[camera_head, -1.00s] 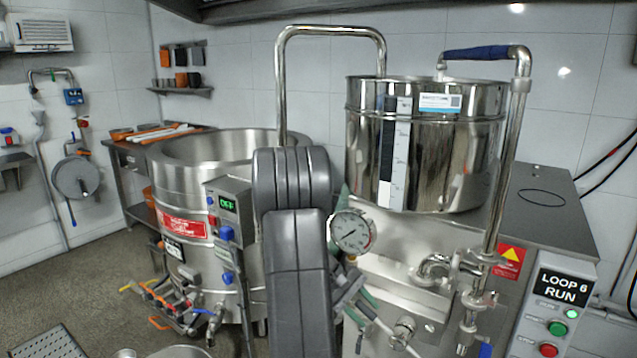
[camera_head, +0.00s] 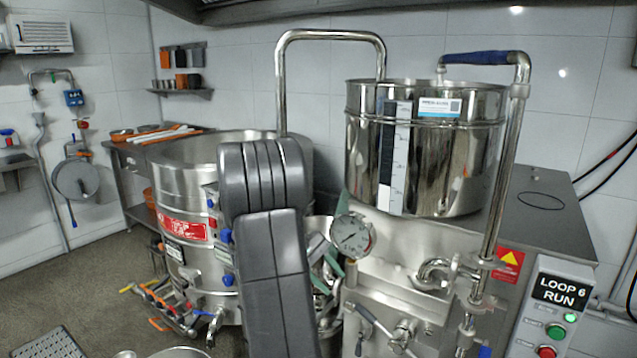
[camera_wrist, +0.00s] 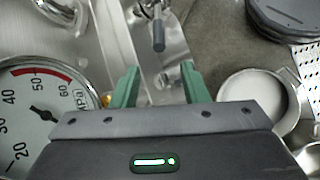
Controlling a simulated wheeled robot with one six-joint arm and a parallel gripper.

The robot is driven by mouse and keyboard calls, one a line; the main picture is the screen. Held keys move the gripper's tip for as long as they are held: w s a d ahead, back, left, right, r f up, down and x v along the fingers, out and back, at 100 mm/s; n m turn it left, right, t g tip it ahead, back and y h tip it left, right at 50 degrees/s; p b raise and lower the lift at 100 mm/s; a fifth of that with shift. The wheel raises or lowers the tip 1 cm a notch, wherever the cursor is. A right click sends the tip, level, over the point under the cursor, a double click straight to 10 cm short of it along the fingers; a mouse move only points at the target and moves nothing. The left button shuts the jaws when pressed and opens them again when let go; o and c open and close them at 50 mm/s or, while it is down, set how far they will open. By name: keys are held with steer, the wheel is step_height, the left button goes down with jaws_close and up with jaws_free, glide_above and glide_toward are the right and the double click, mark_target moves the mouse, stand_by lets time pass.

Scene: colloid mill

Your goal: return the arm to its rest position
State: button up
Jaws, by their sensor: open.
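My gripper (camera_wrist: 160,84) shows in the wrist view with two green fingers spread apart and nothing between them. A metal lever with a dark grip (camera_wrist: 158,32) lies beyond the fingertips; I see no contact. The pressure gauge (camera_wrist: 38,115) is close on the left of that view. In the head view my dark arm stands upright in the middle and hides most of the gripper. A bit of green shows beside the gauge (camera_head: 352,236).
The steel hopper (camera_head: 430,150) stands on the mill at right, with a tall pipe (camera_head: 505,170) before it. A large round kettle (camera_head: 180,190) is at left. A control box (camera_head: 555,300) reads LOOP 6 RUN. Floor at far left is open.

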mark_target(359, 306)
steer(key=b+x, duration=0.1)
steer(key=x, duration=1.1)
steer(key=shift+d+f, duration=0.1)
steer(key=shift+f, duration=0.05)
steer(key=shift+d, duration=0.4)
steer(key=shift+s+d+r+t+y, duration=0.25)
steer(key=shift+r+t+y, duration=0.25)
steer(key=shift+r+y, duration=0.15)
steer(key=shift+s+d+r+t+y+p, duration=0.2)
steer(key=shift+r+t+y+p, duration=0.15)
steer(key=shift+y+p, duration=0.15)
steer(key=shift+r, duration=0.1)
